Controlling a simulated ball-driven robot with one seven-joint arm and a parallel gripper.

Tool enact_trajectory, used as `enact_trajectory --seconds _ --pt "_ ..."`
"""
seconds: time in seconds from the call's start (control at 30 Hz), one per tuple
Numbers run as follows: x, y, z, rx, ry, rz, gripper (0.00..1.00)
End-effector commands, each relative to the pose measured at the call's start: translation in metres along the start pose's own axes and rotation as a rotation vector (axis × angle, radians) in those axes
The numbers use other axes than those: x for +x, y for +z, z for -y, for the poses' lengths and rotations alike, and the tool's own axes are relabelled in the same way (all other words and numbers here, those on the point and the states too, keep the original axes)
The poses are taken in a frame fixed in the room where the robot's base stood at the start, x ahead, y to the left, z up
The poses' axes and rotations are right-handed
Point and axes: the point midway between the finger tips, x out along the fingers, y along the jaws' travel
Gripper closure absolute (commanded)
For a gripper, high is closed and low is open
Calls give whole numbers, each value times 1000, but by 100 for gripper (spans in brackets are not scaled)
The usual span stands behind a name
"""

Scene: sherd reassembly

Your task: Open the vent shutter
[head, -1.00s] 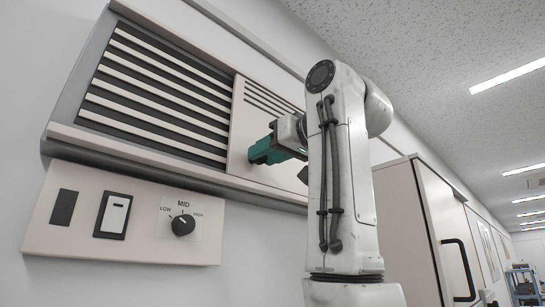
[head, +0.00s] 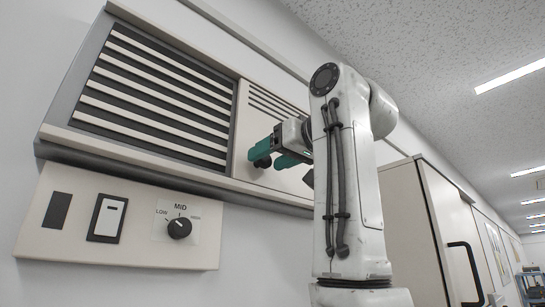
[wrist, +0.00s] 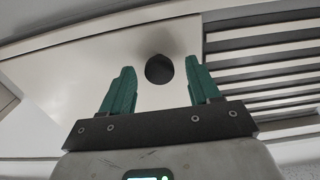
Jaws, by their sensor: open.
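The vent shutter (head: 247,118) is a cream panel on the wall vent, at the right of the slatted grille (head: 150,100). A dark round knob (head: 262,161) stands out from the shutter. In the wrist view the shutter (wrist: 100,60) fills the upper middle, and the knob (wrist: 159,69) appears between the two green fingers. My gripper (head: 264,157) is open in front of the shutter, its fingers apart on either side of the knob. In the wrist view my gripper (wrist: 159,66) shows a gap on both sides of the knob. My arm hides the shutter's right part.
A control panel (head: 60,245) below the vent carries a rocker switch (head: 107,218) and a dial (head: 179,228) near MID. A ledge (head: 120,157) runs under the vent. A cabinet (head: 410,200) with a black handle (head: 467,272) stands at the right.

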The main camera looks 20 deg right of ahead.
Motion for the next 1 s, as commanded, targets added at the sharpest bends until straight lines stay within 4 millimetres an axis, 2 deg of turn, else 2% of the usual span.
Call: enact_trajectory --seconds 0.17,0.27,0.7,0.83,1.0 --pt "-2 0 0 0 0 0 38" --pt "-10 1 0 0 0 -3 38" --pt "-88 2 0 0 1 -3 38" --pt "-102 2 0 0 1 -2 38" --pt "-108 1 0 0 0 0 38"
